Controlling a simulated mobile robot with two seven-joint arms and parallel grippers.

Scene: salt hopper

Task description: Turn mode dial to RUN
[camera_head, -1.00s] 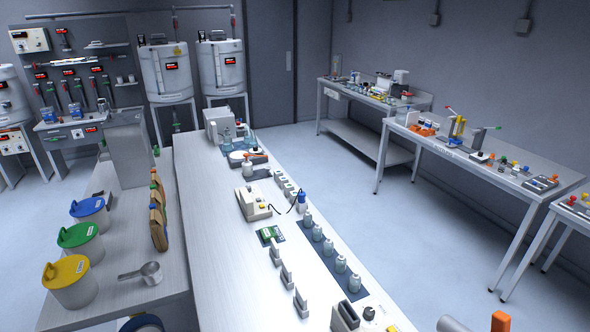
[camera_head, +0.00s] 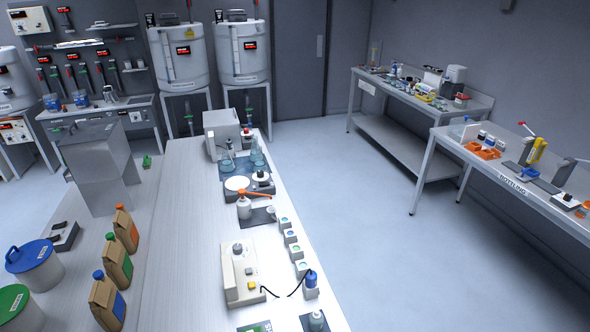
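I cannot make out a dial marked RUN in this view. A white control box (camera_head: 28,19) with a red display and small knobs hangs on the back wall at far left; its markings are too small to read. A second white panel (camera_head: 15,130) with a red display sits below it at the left edge. A grey metal hopper-like box (camera_head: 95,165) stands on the left bench. Neither of my grippers is in view.
The middle bench (camera_head: 190,230) holds a balance, bottles and small cups along its right side. Jugs and lidded buckets (camera_head: 35,265) stand on the left bench. Two tanks on stands (camera_head: 243,55) are at the back. Open floor (camera_head: 360,240) lies right of the middle bench.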

